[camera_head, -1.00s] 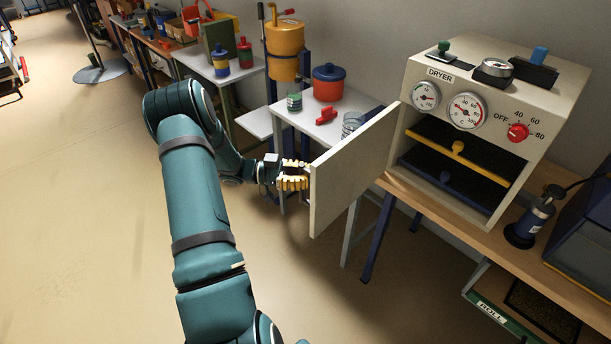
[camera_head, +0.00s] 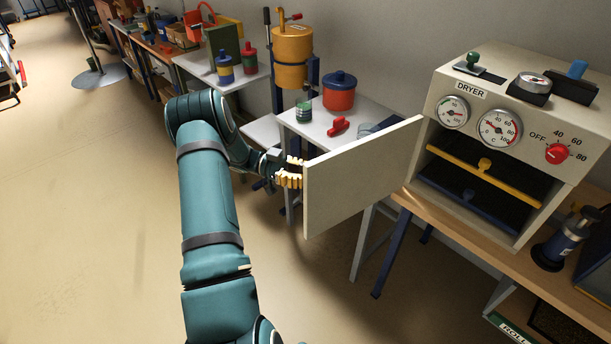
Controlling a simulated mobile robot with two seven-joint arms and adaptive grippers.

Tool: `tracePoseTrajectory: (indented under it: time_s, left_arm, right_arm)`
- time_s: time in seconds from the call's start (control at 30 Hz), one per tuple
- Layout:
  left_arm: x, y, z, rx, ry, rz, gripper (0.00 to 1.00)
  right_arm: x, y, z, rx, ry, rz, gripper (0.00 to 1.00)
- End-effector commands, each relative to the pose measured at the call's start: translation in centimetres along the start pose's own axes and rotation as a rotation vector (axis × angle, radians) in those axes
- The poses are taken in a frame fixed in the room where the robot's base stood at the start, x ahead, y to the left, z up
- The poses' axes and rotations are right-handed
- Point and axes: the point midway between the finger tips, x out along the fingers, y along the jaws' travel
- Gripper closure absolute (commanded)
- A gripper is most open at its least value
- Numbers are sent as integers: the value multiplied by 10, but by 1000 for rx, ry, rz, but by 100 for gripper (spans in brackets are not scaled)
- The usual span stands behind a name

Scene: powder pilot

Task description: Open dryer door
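The cream dryer (camera_head: 480,88) stands on the wooden bench at the right. Its door (camera_head: 360,180) is hinged at the dryer's left side and stands wide open, swung out to the left. I see the door's flat inner face; its outer face and any handle are hidden. My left gripper (camera_head: 290,173), with yellow fingers, is at the door's free left edge, its tips meeting or passing behind that edge. Whether the fingers are closed on anything is hidden. My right gripper is not in view.
Inside the dryer are dark trays, the upper with a yellow front (camera_head: 484,168). A white side table (camera_head: 318,128) behind the door holds a red pot with a blue lid (camera_head: 339,96), a green jar and a red object. The floor (camera_head: 110,200) at the left is clear.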

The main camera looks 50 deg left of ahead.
Motion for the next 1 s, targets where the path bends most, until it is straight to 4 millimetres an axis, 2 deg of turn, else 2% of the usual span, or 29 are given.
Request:
tracePoseTrajectory:
  time_s: [0.03,0.43,0.5,0.53,0.57,0.87,1.0]
  left_arm:
    - [-6,3,3,-8,-8,-2,100]
    - [-6,3,2,-7,-9,0,100]
    - [-6,3,2,-7,-9,0,69]
    - [-6,3,2,-7,-8,0,59]
    - [-5,3,2,-6,-8,0,52]
    - [-3,1,1,-3,-5,2,52]
    - [-12,1,1,-2,-5,0,52]
  right_arm:
    - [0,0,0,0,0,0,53]
    - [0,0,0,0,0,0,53]
    - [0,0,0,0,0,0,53]
    - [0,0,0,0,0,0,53]
    - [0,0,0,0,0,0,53]
    - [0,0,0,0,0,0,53]
    - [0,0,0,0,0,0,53]
